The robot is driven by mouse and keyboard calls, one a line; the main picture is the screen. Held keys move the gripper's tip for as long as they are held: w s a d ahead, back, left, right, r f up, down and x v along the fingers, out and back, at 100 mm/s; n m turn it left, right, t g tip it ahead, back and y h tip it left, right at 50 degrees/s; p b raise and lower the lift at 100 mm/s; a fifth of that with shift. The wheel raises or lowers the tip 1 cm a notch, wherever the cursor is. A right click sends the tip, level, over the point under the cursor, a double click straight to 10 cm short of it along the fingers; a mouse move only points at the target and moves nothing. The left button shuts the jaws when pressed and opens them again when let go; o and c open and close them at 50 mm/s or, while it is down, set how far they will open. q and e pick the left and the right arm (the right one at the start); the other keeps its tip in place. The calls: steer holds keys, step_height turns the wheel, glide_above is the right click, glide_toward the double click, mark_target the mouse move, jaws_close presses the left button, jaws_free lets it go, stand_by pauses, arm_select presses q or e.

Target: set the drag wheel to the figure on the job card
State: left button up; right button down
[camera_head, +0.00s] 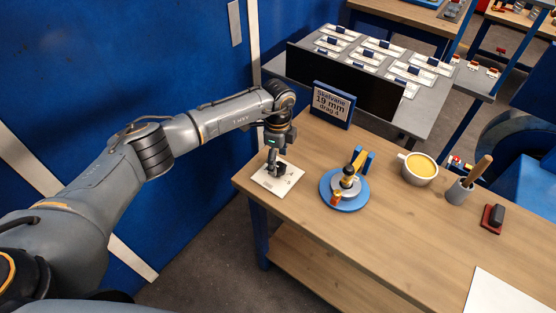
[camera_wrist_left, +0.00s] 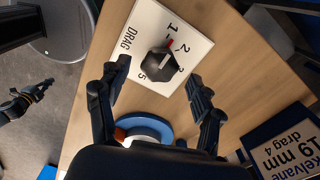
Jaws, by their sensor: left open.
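The drag wheel is a black knob (camera_wrist_left: 160,65) with a red pointer mark, on a white dial plate (camera_wrist_left: 146,22) lettered DRAG. In the left wrist view the red mark lies near the 1 and 2. The plate (camera_head: 290,177) lies at the bench's left end in the head view. My left gripper (camera_head: 274,166) is above it, pointing down. Its open fingers (camera_wrist_left: 158,79) stand on either side of the knob, apart from it in the picture; contact is not clear. The job card (camera_head: 332,104) reads "Kelvane 19 mm drag 4". A small dark jointed shape in the left wrist view may be my right gripper (camera_wrist_left: 27,101).
A blue round stand (camera_head: 346,203) with a metal part is right of the plate. A yellow-filled cup (camera_head: 419,169), a brush pot (camera_head: 458,192) and a red-black block (camera_head: 493,217) stand farther right. A dark panel (camera_head: 345,82) stands behind the card.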

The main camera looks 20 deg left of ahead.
mark_target(278, 170)
arm_select(q)
steer(key=shift+f, duration=1.3)
steer(key=c, duration=1.1)
steer(key=shift+c, duration=0.2)
